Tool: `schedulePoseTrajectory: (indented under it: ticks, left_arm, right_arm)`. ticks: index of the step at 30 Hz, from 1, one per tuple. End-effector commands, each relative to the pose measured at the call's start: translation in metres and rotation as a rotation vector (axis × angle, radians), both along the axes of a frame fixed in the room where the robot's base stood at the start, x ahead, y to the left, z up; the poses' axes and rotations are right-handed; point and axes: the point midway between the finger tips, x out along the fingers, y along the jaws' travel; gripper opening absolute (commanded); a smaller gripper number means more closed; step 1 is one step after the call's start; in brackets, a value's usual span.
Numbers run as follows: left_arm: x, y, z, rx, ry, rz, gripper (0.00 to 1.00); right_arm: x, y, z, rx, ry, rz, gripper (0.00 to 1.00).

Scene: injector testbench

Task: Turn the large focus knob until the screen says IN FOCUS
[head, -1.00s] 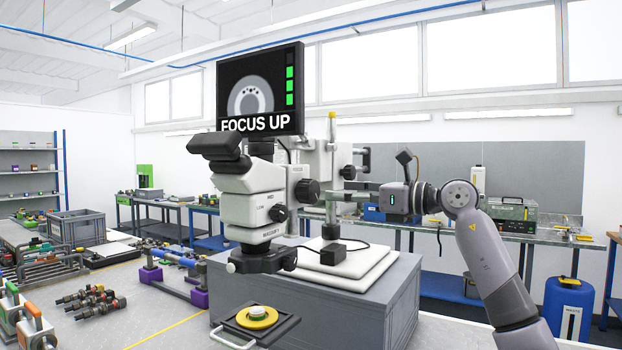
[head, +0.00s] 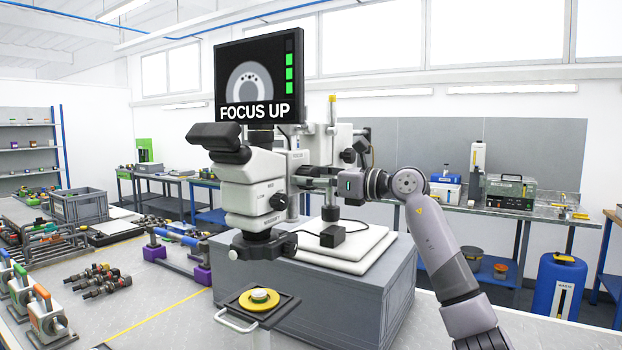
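The white microscope (head: 252,190) stands on a grey block, with a black screen (head: 258,82) above it. The screen reads FOCUS UP, with a ring-shaped picture and a column of green bars whose top part is dark. My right gripper (head: 308,178) reaches in from the right, its fingers at the large focus knob on the microscope's side. The fingers cover most of the knob, and I cannot tell whether they are closed on it. A smaller black knob (head: 278,202) sits lower on the body. My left gripper is out of view.
A small tray with a yellow disc (head: 259,300) is in front of the block. Metal fittings (head: 100,281) and a purple-footed stand (head: 180,256) lie to the left. A blue drum (head: 560,287) stands at the right, near the back bench.

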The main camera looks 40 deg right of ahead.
Motion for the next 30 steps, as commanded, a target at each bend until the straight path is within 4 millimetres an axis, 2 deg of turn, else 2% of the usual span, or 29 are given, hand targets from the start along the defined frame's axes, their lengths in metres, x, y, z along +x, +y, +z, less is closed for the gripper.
schedulePoseTrajectory:
  ticks: [2,17,30]
  left_arm:
    - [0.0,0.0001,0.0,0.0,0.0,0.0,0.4]
    - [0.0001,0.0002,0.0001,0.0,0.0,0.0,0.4]
    - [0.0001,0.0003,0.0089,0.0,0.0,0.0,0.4]
  right_arm:
    - [-0.0002,-0.0001,0.0,0.0,0.0,0.0,0.49]
    - [-0.0004,-0.0002,0.0002,0.0,0.0,0.0,0.16]
    - [-0.0005,-0.0006,0.0008,0.169,0.048,-0.001,0.16]
